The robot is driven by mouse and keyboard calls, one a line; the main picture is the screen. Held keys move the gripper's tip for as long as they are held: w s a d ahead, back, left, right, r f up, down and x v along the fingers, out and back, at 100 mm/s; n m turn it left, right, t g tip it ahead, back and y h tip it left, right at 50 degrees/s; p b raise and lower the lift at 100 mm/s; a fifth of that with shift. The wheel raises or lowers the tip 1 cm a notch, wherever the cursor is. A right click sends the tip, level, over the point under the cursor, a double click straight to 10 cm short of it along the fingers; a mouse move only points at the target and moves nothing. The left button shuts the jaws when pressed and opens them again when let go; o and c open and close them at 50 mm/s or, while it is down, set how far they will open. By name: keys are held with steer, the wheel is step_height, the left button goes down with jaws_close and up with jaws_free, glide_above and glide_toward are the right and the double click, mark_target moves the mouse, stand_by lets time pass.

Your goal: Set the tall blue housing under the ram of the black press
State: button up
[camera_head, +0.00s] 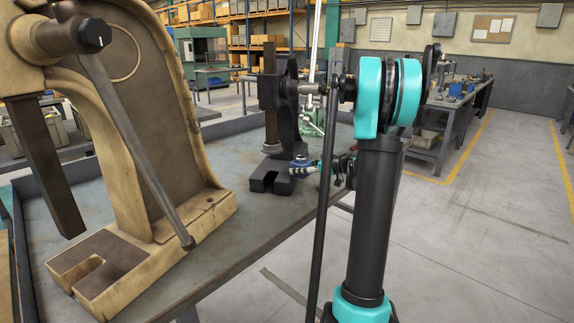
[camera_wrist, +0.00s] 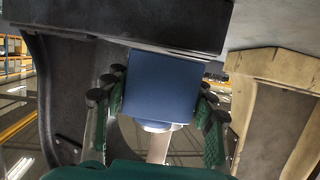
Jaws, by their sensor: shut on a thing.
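The black press (camera_head: 285,105) stands on the bench in the head view, with its upright dark ram (camera_head: 270,125) above a slotted base (camera_head: 262,184). My gripper (camera_head: 308,168) is beside the right of that base. It is shut on the blue housing (camera_head: 298,163), which looks small and partly hidden there. In the wrist view, the housing's plain blue face (camera_wrist: 160,87) is between my two sets of finger pads, with a pale round part beyond it. The dark slab of the press (camera_wrist: 120,20) is close to the housing's upper edge there. I cannot tell whether they touch.
A large cream press (camera_head: 150,120) fills the left of the bench, its long lever (camera_head: 140,155) slanting toward the front. The bench (camera_head: 225,235) is bare between the presses. Another workbench (camera_head: 450,105) with small items stands behind right. The floor at right is open.

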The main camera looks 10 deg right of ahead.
steer(key=w+a, duration=0.5)
steer(key=a, duration=0.5)
steer(key=shift+a, duration=0.2)
stand_by(0.6)
steer(key=shift+f, duration=0.6)
stand_by(0.8)
steer(key=o, duration=1.4)
